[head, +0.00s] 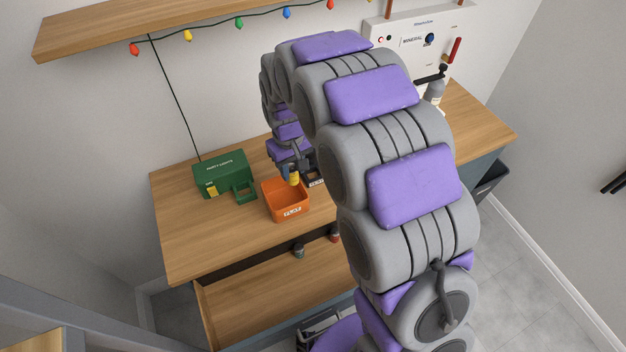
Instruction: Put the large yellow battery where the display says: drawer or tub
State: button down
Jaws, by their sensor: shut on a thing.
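My gripper (291,169), at the end of my purple and grey arm, is shut on the yellow battery (293,179). It holds the battery upright, over or inside the orange tub (287,209); I cannot tell whether the battery touches it. The tub stands on the wooden bench and its front label reads "FLAT". The wooden drawer (262,302) under the bench top is pulled open. A small device (317,182) just right of the tub is mostly hidden by my arm; its reading cannot be made out.
A green box (221,173) labelled "PARTY LIGHTS" stands left of the tub, with a small yellow item at its front. Two small cylinders (299,251) (334,236) show at the drawer's back. A white wall unit (412,38) hangs at the back right. The bench's left front is clear.

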jog(key=shift+a+r, duration=0.15)
jog(key=shift+a, duration=0.35)
jog(key=shift+f+b, duration=1.15)
jog(key=shift+f, duration=1.75)
jog(key=c, duration=0.7)
grip_release()
notch_tip(320, 180, up, 17)
jog(key=p, duration=0.2)
jog(key=shift+w+r+p, duration=0.1)
jog(key=shift+r+p, duration=0.1)
jog(key=shift+p, duration=0.15)
